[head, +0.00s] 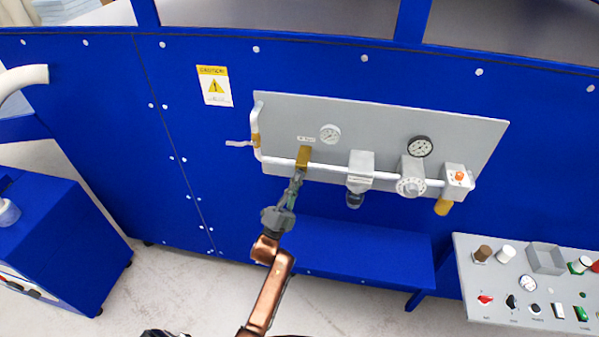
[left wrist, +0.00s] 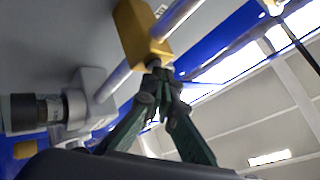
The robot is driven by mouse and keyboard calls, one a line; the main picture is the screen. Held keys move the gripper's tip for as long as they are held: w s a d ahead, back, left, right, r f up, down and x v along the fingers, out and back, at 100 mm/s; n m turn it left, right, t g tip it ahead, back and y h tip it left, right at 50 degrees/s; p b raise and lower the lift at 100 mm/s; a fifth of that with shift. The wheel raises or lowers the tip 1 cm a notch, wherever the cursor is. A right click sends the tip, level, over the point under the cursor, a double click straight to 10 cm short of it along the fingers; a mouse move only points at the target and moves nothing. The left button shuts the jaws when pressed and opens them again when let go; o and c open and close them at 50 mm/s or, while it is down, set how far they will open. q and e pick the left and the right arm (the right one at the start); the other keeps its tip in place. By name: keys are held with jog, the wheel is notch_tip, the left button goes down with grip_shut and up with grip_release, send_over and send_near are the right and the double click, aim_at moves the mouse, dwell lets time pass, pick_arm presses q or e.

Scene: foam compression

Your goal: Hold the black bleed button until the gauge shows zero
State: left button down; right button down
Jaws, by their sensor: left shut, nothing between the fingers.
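A brass block (head: 304,153) sits on the white pipe of the grey wall panel; it also shows in the left wrist view (left wrist: 138,32). My left gripper (head: 298,180) is shut and empty, its fingertips at the block's lower end. In the left wrist view the fingertips (left wrist: 158,76) meet close under the block, and I cannot tell whether they touch it. The black button is not clearly visible; the fingertips may cover it. A white-rimmed gauge (head: 330,134) is right of the block, and a black-rimmed gauge (head: 421,147) is farther right. Their needles are too small to read. My right gripper is not in view.
Along the pipe are a filter unit (head: 360,175), a regulator knob (head: 410,186) and a valve with an orange button (head: 459,177). A blue shelf (head: 360,253) juts out below. A control panel (head: 470,268) stands lower right, a blue cabinet (head: 60,230) at left.

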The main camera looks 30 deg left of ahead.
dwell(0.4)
pick_arm(q)
jog(key=shift+s+d, duration=0.2)
jog(key=shift+s, duration=0.55)
jog(key=shift+p, duration=0.3)
jog(key=s, duration=0.2)
jog(key=s+d+p, duration=0.1)
jog(key=s, duration=0.2)
jog(key=shift+d+p, duration=0.15)
jog(key=shift+p, duration=0.15)
jog(key=shift+w, duration=0.1)
